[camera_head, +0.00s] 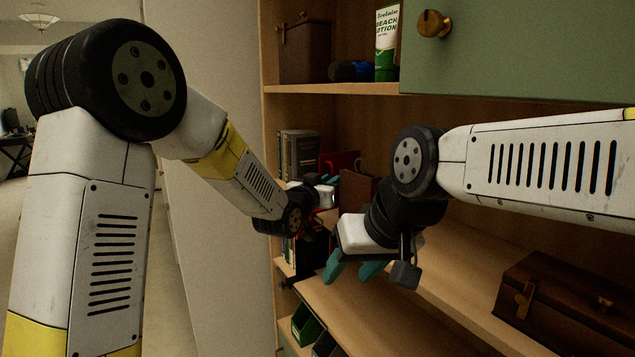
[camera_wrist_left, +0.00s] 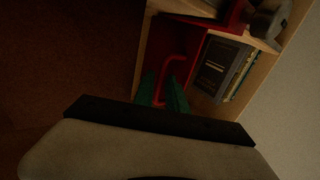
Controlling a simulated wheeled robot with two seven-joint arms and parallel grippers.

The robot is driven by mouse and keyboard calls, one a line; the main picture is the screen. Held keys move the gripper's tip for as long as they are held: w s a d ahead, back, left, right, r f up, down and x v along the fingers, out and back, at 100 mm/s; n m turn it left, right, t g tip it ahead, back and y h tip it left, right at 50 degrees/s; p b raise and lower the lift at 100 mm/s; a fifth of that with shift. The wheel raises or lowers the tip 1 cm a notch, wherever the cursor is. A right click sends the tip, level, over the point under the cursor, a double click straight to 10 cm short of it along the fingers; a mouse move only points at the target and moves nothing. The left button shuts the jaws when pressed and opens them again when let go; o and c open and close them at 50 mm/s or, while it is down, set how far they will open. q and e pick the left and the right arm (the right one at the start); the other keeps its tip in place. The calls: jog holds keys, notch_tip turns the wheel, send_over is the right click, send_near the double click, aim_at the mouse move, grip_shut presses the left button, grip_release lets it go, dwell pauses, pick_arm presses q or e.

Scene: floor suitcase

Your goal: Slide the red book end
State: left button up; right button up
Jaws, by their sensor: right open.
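The red book end (camera_head: 340,161) stands on the middle shelf in the head view, partly hidden behind my left gripper. In the left wrist view its red curved handle (camera_wrist_left: 174,66) shows between the green fingertips of my left gripper (camera_wrist_left: 163,92). In the head view the left gripper (camera_head: 328,182) reaches into that shelf beside the books. Its fingers straddle the red handle, but whether they are shut on it is unclear. My right gripper (camera_head: 352,268) is open and empty, with teal fingers pointing down in front of the shelves.
Dark books (camera_head: 298,155) stand left of the book end; they also show in the left wrist view (camera_wrist_left: 220,66). A brown case (camera_head: 565,300) lies on the right shelf. A green bottle (camera_head: 387,42) stands above. A green door (camera_head: 520,50) with a knob is at upper right.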

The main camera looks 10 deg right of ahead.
pick_arm(q)
jog(key=shift+w, duration=0.1)
grip_shut()
dwell(1.4)
